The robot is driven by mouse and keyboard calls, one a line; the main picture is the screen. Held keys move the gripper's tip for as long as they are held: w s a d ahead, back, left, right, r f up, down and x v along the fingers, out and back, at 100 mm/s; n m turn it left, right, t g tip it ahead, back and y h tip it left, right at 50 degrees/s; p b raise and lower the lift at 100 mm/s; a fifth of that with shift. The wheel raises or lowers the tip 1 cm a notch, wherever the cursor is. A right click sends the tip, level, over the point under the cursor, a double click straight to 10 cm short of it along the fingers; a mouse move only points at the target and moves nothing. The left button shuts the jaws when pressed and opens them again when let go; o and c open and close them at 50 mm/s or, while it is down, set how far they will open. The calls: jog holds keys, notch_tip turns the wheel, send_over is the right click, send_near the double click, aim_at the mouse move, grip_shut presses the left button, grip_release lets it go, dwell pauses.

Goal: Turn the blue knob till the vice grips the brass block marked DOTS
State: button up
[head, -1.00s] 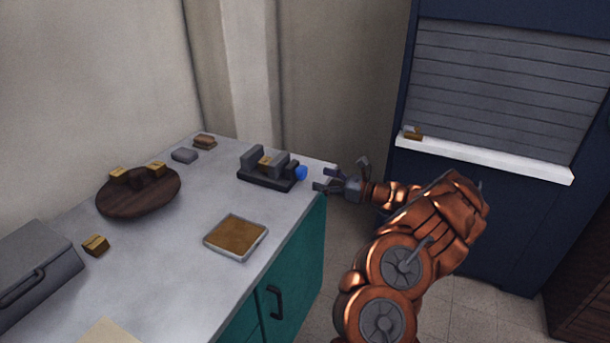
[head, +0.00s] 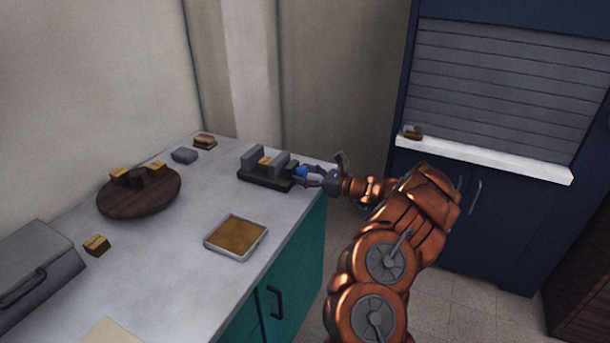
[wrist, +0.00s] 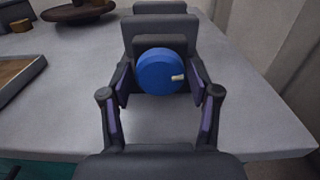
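The grey vice (head: 279,163) stands near the right end of the counter, and its dark back part shows in the wrist view (wrist: 160,28). A brass block (head: 264,160) sits between its jaws; I cannot read a mark on it or tell whether both jaws touch it. The blue knob (wrist: 157,72) is on the vice's near end and has a pale pointer toward the right. My gripper (wrist: 160,82) is open, with one finger on each side of the knob and a small gap showing on both sides. The knob is partly hidden in the head view (head: 301,171).
A brown-filled tray (head: 262,243) lies in front of the vice. A round dark wooden board (head: 125,205) carries brass blocks, and another brass block (head: 96,245) lies nearby. A grey box (head: 35,265) stands at the left. A white ledge (head: 490,160) is at the right.

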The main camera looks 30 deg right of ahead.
jog(key=c, duration=0.8)
jog(key=shift+r+m+p, duration=0.1)
jog(key=shift+m+p, duration=0.2)
jog(key=shift+p, duration=0.15)
jog(key=m+p, duration=0.2)
jog(key=shift+m+p, duration=0.3)
jog(key=shift+m, duration=0.1)
jog(key=m+p, duration=0.2)
jog(key=m, duration=0.1)
jog(key=shift+m, duration=0.3)
jog(key=m+p, duration=0.2)
jog(key=m, duration=0.2)
jog(key=shift+s+a+m, duration=0.1)
jog(key=shift+m, duration=0.2)
jog(key=shift+m+p, duration=0.85)
jog(key=shift+m, duration=1.15)
